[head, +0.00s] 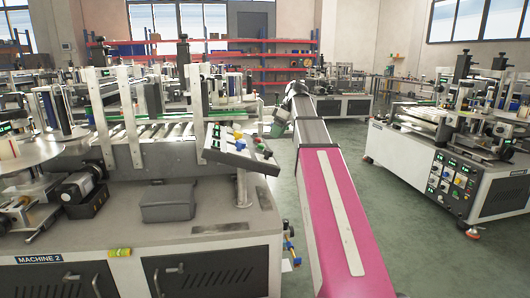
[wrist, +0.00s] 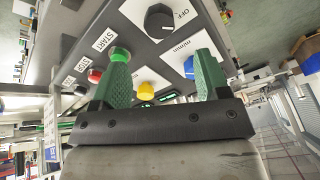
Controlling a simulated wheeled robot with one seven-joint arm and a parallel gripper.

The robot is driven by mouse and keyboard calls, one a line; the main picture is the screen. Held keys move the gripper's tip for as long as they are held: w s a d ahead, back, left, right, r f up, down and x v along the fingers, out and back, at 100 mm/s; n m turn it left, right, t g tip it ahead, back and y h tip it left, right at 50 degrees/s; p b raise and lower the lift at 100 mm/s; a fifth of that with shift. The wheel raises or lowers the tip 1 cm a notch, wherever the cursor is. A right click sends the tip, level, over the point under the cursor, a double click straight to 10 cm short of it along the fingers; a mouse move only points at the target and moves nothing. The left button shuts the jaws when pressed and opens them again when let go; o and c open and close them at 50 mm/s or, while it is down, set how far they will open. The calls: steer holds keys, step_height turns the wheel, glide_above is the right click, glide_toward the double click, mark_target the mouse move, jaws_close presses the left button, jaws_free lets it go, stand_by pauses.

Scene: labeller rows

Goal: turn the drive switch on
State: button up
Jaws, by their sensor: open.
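A sloping control panel (head: 240,158) juts from the front of Machine 2 in the head view. In the wrist view, a black rotary switch (wrist: 160,21) sits on a white plate marked OFF. No plate naming it as the drive switch is readable. My gripper (wrist: 162,62) is open and empty. Its two green fingers point at the panel, below the black switch in the picture, and appear apart from it. The fingers partly cover a blue knob (wrist: 189,68) and the area by the red button (wrist: 95,76). In the head view my gripper is small beside the panel's right end.
A green START button (wrist: 120,54) and a yellow button (wrist: 146,90) are close to the fingers. Another machine (head: 450,160) stands at right, across open floor (head: 395,215).

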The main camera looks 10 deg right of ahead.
mark_target(269, 150)
steer(key=x, duration=0.9)
steer(key=shift+s, duration=0.1)
steer(key=c, duration=0.9)
